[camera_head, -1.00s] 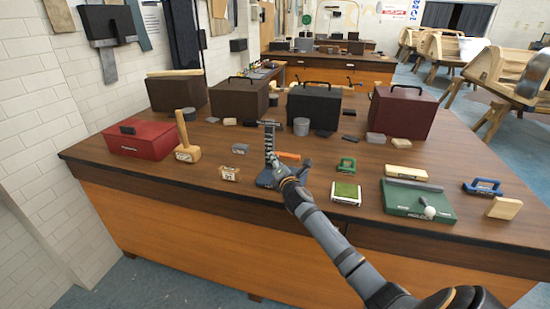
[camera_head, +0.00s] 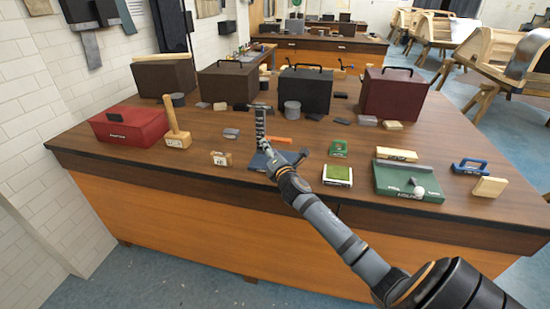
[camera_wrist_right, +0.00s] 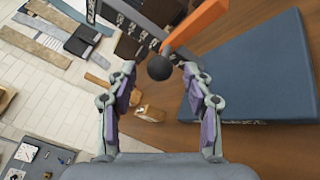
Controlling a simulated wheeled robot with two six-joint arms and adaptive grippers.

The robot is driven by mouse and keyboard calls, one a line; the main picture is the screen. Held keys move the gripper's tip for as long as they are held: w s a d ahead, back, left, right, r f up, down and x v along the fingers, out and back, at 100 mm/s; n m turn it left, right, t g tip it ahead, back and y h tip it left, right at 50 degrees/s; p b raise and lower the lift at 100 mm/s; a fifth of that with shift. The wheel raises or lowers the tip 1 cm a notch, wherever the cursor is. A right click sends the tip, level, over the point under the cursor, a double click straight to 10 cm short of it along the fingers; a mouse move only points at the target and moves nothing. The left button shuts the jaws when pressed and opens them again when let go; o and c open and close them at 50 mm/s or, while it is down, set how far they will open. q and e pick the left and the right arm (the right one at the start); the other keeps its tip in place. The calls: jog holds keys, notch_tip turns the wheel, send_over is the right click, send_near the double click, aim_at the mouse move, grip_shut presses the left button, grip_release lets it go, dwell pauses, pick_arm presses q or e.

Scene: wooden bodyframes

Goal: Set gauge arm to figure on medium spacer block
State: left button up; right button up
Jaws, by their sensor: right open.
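The gauge has a dark blue base (camera_head: 260,161), an upright dark marked post (camera_head: 260,124) and an orange arm (camera_head: 282,142). In the right wrist view the orange arm (camera_wrist_right: 196,27) ends near a round black knob (camera_wrist_right: 159,67). My right gripper (camera_wrist_right: 159,73) is open, its two fingers on either side of the knob; I cannot tell if they touch it. In the head view the right gripper (camera_head: 270,154) is at the gauge, partly merged with it. A small labelled wooden block (camera_head: 221,158) lies left of the gauge. I cannot read which block is the medium spacer. My left gripper is out of view.
A mallet (camera_head: 177,131) and red case (camera_head: 128,126) stand to the left. A green-topped pad (camera_head: 337,174) and green tray (camera_head: 408,188) lie to the right. Dark cases (camera_head: 304,90) line the back. The table front (camera_head: 190,174) has free room.

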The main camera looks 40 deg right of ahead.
jog(key=v, duration=0.8)
jog(key=shift+s, duration=0.35)
